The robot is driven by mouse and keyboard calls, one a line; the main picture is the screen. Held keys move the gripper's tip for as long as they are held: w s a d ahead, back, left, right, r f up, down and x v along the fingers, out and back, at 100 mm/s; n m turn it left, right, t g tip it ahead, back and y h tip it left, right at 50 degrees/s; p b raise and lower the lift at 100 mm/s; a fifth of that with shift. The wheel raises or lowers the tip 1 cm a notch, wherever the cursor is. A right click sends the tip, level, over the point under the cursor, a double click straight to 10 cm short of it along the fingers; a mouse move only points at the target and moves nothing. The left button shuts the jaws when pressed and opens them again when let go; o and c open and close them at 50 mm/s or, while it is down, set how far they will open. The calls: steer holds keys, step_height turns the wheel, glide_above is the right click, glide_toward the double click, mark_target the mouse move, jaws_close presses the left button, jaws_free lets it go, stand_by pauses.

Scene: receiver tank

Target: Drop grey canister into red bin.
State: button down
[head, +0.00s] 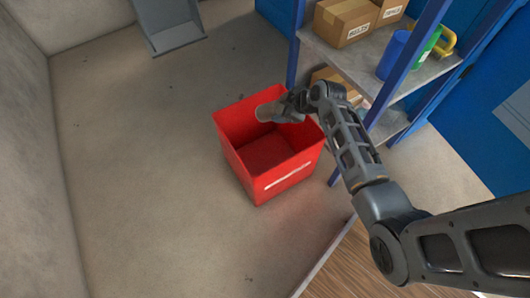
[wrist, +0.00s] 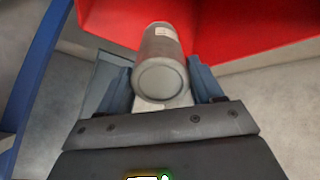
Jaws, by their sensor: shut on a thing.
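The grey canister (head: 275,112) is held in my gripper (head: 293,102) above the far right part of the red bin's opening in the head view. In the wrist view the canister (wrist: 160,70) lies between the two fingers of my gripper (wrist: 160,92), its round end facing the camera. The red bin (head: 282,180) stands open on the floor, and its inside looks empty where it shows. Red bin walls (wrist: 235,25) fill the top of the wrist view behind the canister. My arm hides part of the bin's right rim.
A blue-framed shelf (head: 400,75) stands right of the bin, with cardboard boxes (head: 345,22), a blue container (head: 393,55) and a green one (head: 425,50). A wooden surface (head: 355,265) lies at the lower right. The floor left of the bin is clear.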

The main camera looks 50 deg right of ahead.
steer(key=shift+f+b, duration=2.15)
steer(key=shift+f, duration=0.5)
